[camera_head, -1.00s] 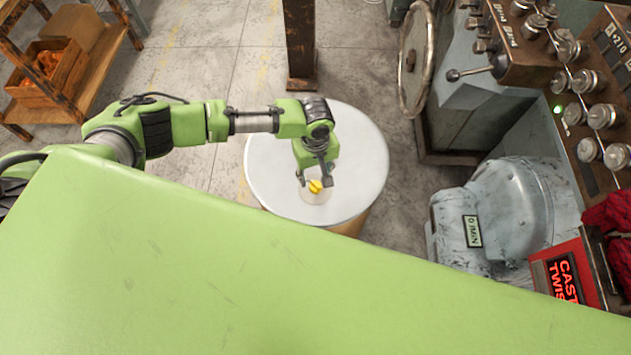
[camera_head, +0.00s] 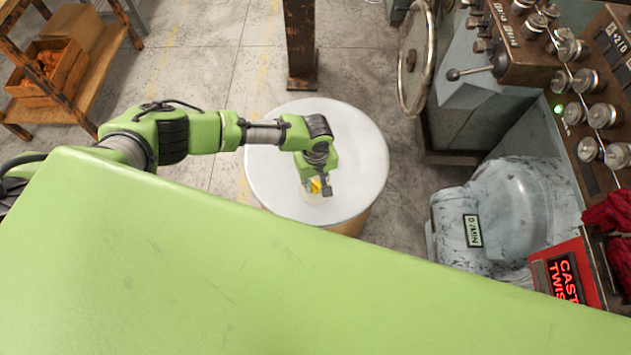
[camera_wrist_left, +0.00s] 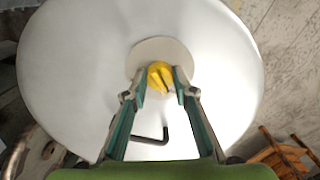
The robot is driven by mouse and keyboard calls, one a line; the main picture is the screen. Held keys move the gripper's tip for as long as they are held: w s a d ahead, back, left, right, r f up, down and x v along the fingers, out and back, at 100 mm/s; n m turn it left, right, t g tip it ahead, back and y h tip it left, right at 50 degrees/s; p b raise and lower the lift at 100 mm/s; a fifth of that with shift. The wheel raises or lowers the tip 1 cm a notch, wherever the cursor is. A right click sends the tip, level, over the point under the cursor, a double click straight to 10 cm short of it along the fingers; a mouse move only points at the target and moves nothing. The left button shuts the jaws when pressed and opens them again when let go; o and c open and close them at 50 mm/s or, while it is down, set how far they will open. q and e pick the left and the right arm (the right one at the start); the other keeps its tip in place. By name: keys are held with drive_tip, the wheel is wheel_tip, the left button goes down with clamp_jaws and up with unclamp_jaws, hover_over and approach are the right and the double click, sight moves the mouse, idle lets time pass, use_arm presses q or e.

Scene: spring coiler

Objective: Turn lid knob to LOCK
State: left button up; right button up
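The lid is a round white disc (camera_head: 355,150) on top of a tan drum. The yellow knob (camera_head: 315,185) sits on a pale round plate near the lid's front edge. In the left wrist view the knob (camera_wrist_left: 159,77) shows between the fingertips of my left gripper (camera_wrist_left: 160,85). The fingers stand apart, one on each side of the knob; I cannot tell whether they touch it. In the head view my left gripper (camera_head: 318,188) comes down over the knob and partly hides it. No LOCK marking can be read. My right gripper is not in view.
A black bent rod (camera_wrist_left: 150,138) shows over the lid in the left wrist view. A grey machine (camera_head: 500,215) and a control panel (camera_head: 570,80) stand at the right. A wooden shelf (camera_head: 95,75) is at the upper left. A rusty post (camera_head: 300,45) stands behind the drum.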

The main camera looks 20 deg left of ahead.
use_arm(q)
drive_tip(key=m+p, duration=0.1)
drive_tip(key=p, duration=0.2)
drive_tip(key=shift+s+r+m, duration=0.15)
drive_tip(key=shift+m, duration=0.25)
drive_tip(key=shift+m+p, duration=0.7)
drive_tip(key=shift+m, duration=0.5)
drive_tip(key=m, duration=0.2)
drive_tip(key=shift+m, duration=0.4)
drive_tip(key=m, duration=1)
drive_tip(key=shift+m, duration=0.4)
drive_tip(key=o, duration=1.1)
